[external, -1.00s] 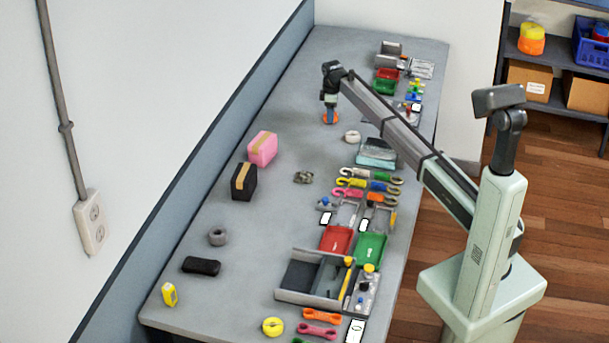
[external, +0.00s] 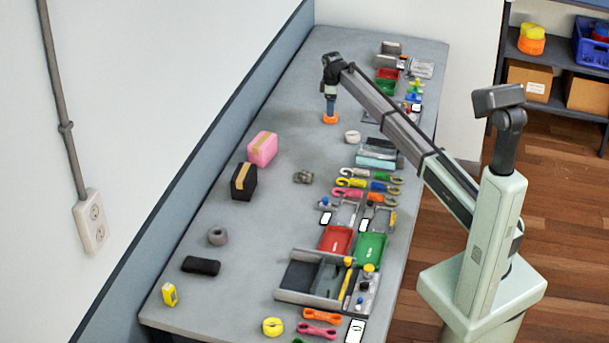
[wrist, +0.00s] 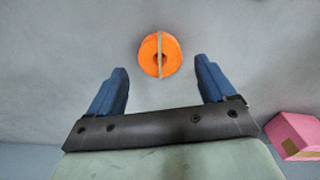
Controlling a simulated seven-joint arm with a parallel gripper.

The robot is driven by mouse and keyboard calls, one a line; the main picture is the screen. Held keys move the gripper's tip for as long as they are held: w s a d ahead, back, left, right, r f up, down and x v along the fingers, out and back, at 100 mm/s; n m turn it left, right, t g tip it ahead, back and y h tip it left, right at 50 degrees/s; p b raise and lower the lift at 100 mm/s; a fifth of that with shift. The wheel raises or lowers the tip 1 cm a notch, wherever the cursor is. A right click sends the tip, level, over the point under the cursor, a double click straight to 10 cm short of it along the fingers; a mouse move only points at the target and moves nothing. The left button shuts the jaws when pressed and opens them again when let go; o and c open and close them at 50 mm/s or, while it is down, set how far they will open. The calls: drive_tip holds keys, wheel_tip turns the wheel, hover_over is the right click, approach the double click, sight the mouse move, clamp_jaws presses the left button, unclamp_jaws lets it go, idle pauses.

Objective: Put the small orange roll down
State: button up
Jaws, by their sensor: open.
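The small orange roll (external: 331,119) lies on the grey table toward its far end. In the wrist view the orange roll (wrist: 160,55) shows a dark centre hole and a pale strip across it. My gripper (external: 331,107) is open, directly above the roll in the external view. In the wrist view the blue fingers of my gripper (wrist: 160,78) are spread wide, with the roll beyond the tips and between their lines. The fingers do not touch it there. Whether any gap in height is left cannot be judged from the external view.
A white roll (external: 352,137) lies to the right of the orange one. A pink box (external: 262,149) and a black box (external: 244,182) stand near the wall side. Hooks, trays and tools line the right edge of the table. The table around the orange roll is mostly clear.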

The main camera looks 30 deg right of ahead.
wheel_tip(320, 180, up, 8)
idle(0.4)
